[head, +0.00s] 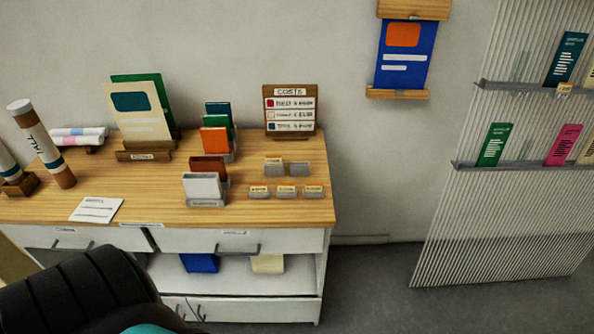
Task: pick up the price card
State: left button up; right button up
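Several small cream cards with tiny print stand in grey holders on the right part of the wooden counter (230,212). Three are in a front row: a left card (259,191), a middle card (286,191) and a right card (313,191). Another cream card (273,164) stands behind them, beside a low grey holder (299,169) that looks empty. A wooden board headed COSTS (290,108) stands upright behind these. I cannot tell which of these is the price card. Neither gripper is in view; a dark arm part of mine fills the bottom left corner.
A flat white sheet (97,209) lies at the counter's front left. Coloured cards (202,187) stand in racks left of the small cards. A cream folder (137,113) and a tube (42,143) stand further left. A ribbed panel with shelves (520,205) is at right.

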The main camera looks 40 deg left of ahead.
aim_at(562, 87)
jog(key=i+l+u, duration=0.3)
jog(key=i+l, duration=0.2)
jog(key=i, duration=0.3)
jog(key=i+l+u, duration=0.35)
jog(key=i+l, duration=0.35)
jog(key=i+l+u, duration=0.1)
jog(key=l, duration=0.25)
jog(key=i+l+u, duration=0.1)
jog(key=l, duration=0.25)
jog(key=i+l+u, duration=0.1)
jog(key=i+l, duration=0.15)
jog(key=i+l+u, duration=0.1)
jog(key=l, duration=0.35)
jog(key=i+l, duration=0.15)
jog(key=l, duration=0.25)
jog(key=l+u, duration=0.15)
jog(key=l, duration=0.2)
jog(key=k+l+u, duration=0.1)
jog(key=l, duration=0.25)
jog(key=k+l, duration=0.05)
